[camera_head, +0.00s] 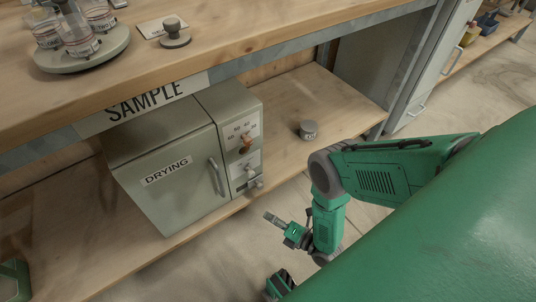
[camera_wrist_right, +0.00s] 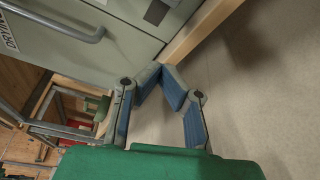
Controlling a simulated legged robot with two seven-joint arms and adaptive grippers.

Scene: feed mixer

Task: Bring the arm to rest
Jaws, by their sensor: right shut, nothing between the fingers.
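My right arm reaches in from the right in the head view, bent at the elbow, with its forearm hanging down. My right gripper (camera_head: 269,216) is in the air in front of the lower shelf, to the right of the drying oven and apart from it. In the wrist view the blue-padded fingers of the right gripper (camera_wrist_right: 161,72) come together at the tips, with nothing between them. The oven (camera_wrist_right: 130,18) is beyond the tips there. I cannot make out my left gripper in either view.
The grey drying oven (camera_head: 170,180), door closed, stands on the lower wooden shelf (camera_head: 275,140). A small grey weight (camera_head: 308,130) sits beside it. The worktop (camera_head: 225,28) overhangs above, with a round glassware stand (camera_head: 85,55) on it. The floor (camera_head: 225,260) in front looks open.

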